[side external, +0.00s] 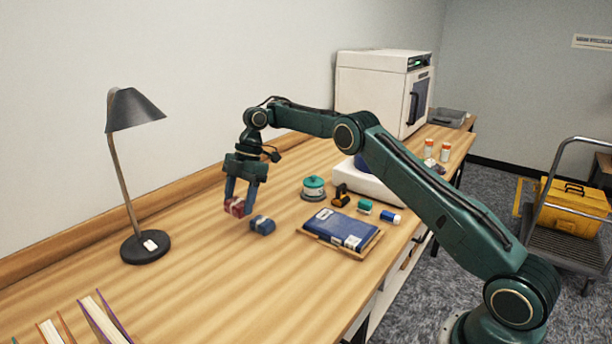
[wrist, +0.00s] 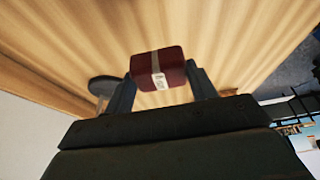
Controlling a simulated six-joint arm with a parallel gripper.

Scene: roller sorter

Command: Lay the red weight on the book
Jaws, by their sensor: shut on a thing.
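The red weight (side external: 235,207) is a small dark red block with a pale band and label. It also shows in the wrist view (wrist: 143,68), between the two fingers. My gripper (side external: 238,196) is shut on it, with the fingers pointing down. In the wrist view my gripper (wrist: 160,82) has one finger on each side of the block. I cannot tell how far the weight is above the table. The blue book (side external: 338,228) lies flat on a wooden board to the right of my gripper, with nothing on it.
A blue weight (side external: 262,225) sits on the table between my gripper and the book. A desk lamp (side external: 146,246) stands at the left.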

